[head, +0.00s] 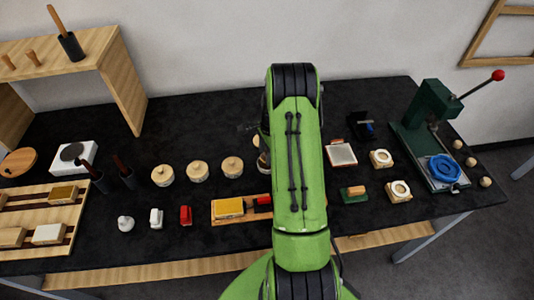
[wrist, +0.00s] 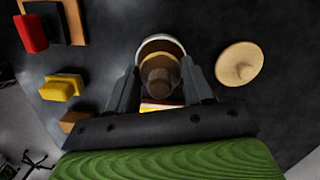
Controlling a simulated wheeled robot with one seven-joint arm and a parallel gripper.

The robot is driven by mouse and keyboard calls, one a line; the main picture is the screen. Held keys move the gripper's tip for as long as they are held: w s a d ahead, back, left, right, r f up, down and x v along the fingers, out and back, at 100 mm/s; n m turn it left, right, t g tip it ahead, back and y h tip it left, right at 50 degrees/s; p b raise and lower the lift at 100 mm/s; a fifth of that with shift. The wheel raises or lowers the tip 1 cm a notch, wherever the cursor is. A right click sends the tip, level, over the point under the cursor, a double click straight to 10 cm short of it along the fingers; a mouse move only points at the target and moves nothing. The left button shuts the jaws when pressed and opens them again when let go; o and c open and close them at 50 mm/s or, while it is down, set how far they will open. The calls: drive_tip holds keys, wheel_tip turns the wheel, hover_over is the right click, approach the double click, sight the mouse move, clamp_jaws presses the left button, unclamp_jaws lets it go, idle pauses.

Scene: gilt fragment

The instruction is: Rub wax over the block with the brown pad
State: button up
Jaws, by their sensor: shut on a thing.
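In the wrist view my gripper (wrist: 160,92) is shut on a rounded brown piece (wrist: 158,78), which appears to be the brown pad. It sits over a pale round rim with amber colour inside, like an open jar (wrist: 160,41); whether it touches the inside I cannot tell. In the head view my green arm hides the gripper and the pad. A wooden tray (head: 220,219) left of the arm holds a yellow block (head: 230,207) and a red piece (head: 264,200). I cannot tell which item is the block to be waxed.
A pale round lid-like disc (wrist: 240,63) lies right of the jar. Several lidded jars, one here (head: 196,171), stand in a row left of my arm. A green press (head: 430,110) stands at right. Small white and red items lie in front of the jars.

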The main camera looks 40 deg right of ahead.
sight(265, 151)
wheel_tip(265, 151, up, 5)
drive_tip(key=p, duration=0.3)
drive_tip(key=shift+w+f, duration=0.1)
idle(0.6)
drive_tip(key=w+a+n, duration=0.1)
drive_tip(key=a+n, duration=0.2)
drive_tip(key=w+a+n, duration=0.2)
drive_tip(key=a+n, duration=0.1)
drive_tip(key=a, duration=0.1)
drive_tip(key=w+a+n+g, duration=0.1)
drive_tip(key=a+n, duration=0.2)
drive_tip(key=a, duration=0.1)
drive_tip(key=shift+w+a+f, duration=0.15)
drive_tip(key=shift+w+a, duration=0.1)
drive_tip(key=shift+w, duration=0.05)
drive_tip(key=a+n+h, duration=0.1)
drive_tip(key=a+n, duration=1.1)
drive_tip(key=a, duration=0.2)
drive_tip(key=shift+w+a+n+g+b, duration=0.2)
drive_tip(key=shift+w+n+g+b, duration=0.15)
drive_tip(key=shift+n+g, duration=0.05)
